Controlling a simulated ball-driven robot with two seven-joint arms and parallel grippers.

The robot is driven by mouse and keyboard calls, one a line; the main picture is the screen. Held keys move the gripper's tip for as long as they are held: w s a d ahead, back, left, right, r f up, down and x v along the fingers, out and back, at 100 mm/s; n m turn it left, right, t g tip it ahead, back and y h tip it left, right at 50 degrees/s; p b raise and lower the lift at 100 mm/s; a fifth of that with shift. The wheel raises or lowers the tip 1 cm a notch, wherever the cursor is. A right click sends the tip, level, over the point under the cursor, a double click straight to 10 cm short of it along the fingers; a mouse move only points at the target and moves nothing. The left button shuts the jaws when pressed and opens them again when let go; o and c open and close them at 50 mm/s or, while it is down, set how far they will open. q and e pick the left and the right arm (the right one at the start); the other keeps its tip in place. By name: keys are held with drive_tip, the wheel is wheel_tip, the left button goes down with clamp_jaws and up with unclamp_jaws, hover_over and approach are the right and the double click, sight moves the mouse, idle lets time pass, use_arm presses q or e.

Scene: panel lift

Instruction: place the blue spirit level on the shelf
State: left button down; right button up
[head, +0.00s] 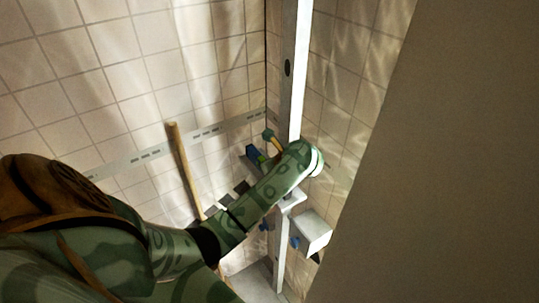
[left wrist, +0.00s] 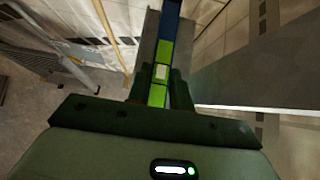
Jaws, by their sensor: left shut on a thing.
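The blue spirit level (left wrist: 171,8) has a bright green middle with a pale window. In the left wrist view it runs away from me between the two dark fingers of my left gripper (left wrist: 160,84), which is shut on it. In the head view a short blue and green piece of the level (head: 253,154) shows beside my left forearm, which hides the rest and most of the gripper. I cannot tell surely which surface is the shelf; a broad grey slab (left wrist: 270,72) lies right of the level in the left wrist view. My right gripper is not in view.
A tall metal post (head: 296,60) stands in the tiled corner, close to my left forearm. A wooden pole (head: 181,160) leans left of it. A slotted rail (head: 150,153) crosses the wall. A white box (head: 314,232) sits below my arm. A large brown panel (head: 450,150) fills the right.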

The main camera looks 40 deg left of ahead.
use_arm(q)
drive_tip(key=shift+f, duration=0.2)
drive_tip(key=c, duration=1.3)
unclamp_jaws()
drive_tip(key=shift+o, duration=0.2)
drive_tip(key=shift+d+r, duration=0.2)
drive_tip(key=shift+r, duration=0.25)
drive_tip(key=p+v, duration=0.1)
drive_tip(key=v, duration=1)
drive_tip(key=shift+s+d+r, duration=0.1)
drive_tip(key=shift+d, duration=0.05)
